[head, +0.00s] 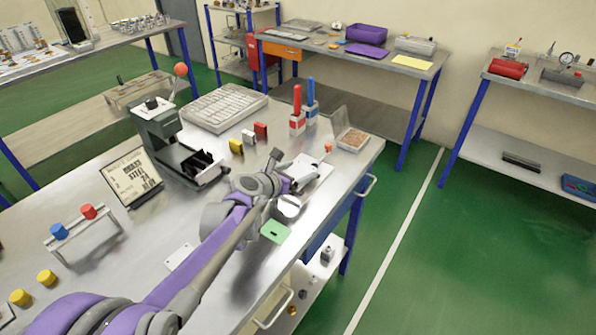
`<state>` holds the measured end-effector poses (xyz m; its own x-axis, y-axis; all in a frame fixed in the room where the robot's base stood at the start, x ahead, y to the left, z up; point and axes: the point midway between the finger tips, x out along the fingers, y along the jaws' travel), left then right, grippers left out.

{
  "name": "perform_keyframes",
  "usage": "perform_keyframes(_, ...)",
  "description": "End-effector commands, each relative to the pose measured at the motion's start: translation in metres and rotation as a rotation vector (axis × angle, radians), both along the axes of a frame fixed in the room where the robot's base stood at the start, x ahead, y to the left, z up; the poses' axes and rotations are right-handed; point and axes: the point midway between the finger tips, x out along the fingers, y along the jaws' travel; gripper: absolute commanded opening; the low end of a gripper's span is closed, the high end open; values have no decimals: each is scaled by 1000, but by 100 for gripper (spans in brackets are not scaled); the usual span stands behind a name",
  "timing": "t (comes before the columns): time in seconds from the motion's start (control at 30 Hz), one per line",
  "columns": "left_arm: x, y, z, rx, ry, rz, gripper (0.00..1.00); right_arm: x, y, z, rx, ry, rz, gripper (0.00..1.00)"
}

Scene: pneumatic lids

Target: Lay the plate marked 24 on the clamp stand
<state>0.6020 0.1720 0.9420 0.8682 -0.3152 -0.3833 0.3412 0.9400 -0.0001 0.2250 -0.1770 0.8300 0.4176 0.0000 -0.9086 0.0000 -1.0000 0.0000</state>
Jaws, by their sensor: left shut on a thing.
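My left gripper (297,182) reaches over the bench from the lower left. It is shut on what looks like a pale plate (318,166), partly hidden behind the fingers. No number can be read on it. A green plate (275,233) with a dark hole lies by the bench's front edge. A small white plate (180,256) lies left of my forearm. My right gripper is out of view.
A dark press with a red-knobbed lever (180,70) stands behind my arm, with a grey slotted tray (225,107) beyond it. A sign (131,178), a small rack with blue and red knobs (88,212) and yellow caps (46,277) are at left. A parts tray (352,139) sits at the far right corner.

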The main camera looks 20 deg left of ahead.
Motion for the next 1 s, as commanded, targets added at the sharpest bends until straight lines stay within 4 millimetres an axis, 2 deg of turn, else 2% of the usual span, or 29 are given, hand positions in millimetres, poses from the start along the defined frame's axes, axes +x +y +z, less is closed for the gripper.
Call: perform_keyframes(1.0, 0, 0, -6, 0, 0, 0, 10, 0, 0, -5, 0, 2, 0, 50)
